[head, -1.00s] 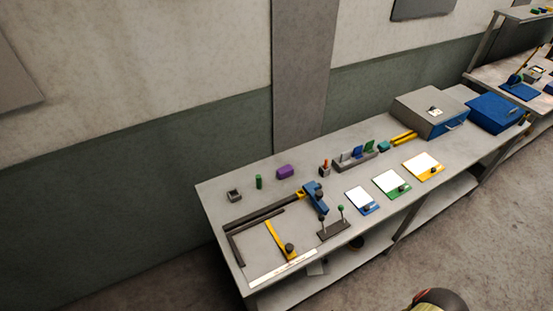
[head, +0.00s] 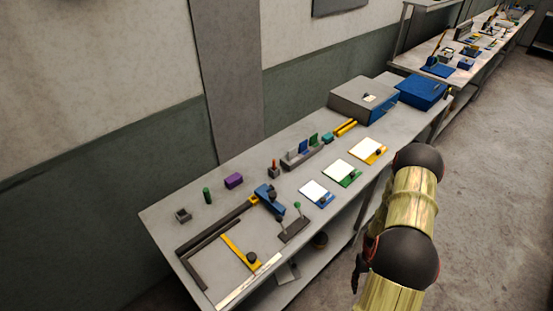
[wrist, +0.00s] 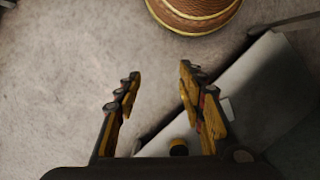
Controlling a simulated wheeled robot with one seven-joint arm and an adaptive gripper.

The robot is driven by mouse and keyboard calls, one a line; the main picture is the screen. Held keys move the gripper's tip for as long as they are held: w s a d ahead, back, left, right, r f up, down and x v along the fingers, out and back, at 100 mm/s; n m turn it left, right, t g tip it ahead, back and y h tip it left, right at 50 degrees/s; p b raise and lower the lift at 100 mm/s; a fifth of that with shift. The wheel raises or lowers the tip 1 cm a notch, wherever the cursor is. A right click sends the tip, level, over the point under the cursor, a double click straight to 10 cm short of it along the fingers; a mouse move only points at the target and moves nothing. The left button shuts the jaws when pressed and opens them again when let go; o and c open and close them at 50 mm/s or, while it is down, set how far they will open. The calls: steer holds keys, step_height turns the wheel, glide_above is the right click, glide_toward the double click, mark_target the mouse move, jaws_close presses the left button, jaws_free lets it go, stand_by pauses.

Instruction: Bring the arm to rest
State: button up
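My arm shows at the right of the head view, yellow with black joints, in front of the near bench's front edge. My gripper shows in the wrist view (wrist: 160,80), its two fingers spread apart with nothing between them. It points down over the grey concrete floor (wrist: 60,90). In the head view only a dark part of it shows beside the arm at the bench's front, and its fingertips cannot be made out there.
The near bench (head: 163,222) holds a blue clamp (head: 270,200), three cards on coloured bases, a purple block (head: 233,181), a grey box (head: 362,101) and a blue box (head: 422,92). A second bench (head: 415,55) stands behind. Floor at the right (head: 500,180) is clear.

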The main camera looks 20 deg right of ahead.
steer(key=w+a+r+b, duration=0.2)
steer(key=a+r+b, duration=0.3)
steer(key=r, duration=0.7)
steer(key=w+a+r+b, duration=0.3)
steer(key=a+r, duration=0.4)
steer(key=r, duration=0.4)
steer(key=s+a+r+n+t+b, duration=0.1)
steer(key=a+r+t+b, duration=0.1)
steer(key=a+r+b, duration=0.2)
steer(key=s+a+r+n+t+b, duration=0.1)
steer(key=a+r+b, duration=0.4)
steer(key=a, duration=0.5)
steer(key=s+a+r+n+t+h+b, duration=0.1)
steer(key=a+r+n+t+b, duration=0.2)
steer(key=a, duration=0.4)
steer(key=shift+s+r+t+b, duration=0.25)
steer(key=shift+r+t+b, duration=0.5)
steer(key=shift+r+t, duration=0.2)
steer(key=shift+a, duration=0.1)
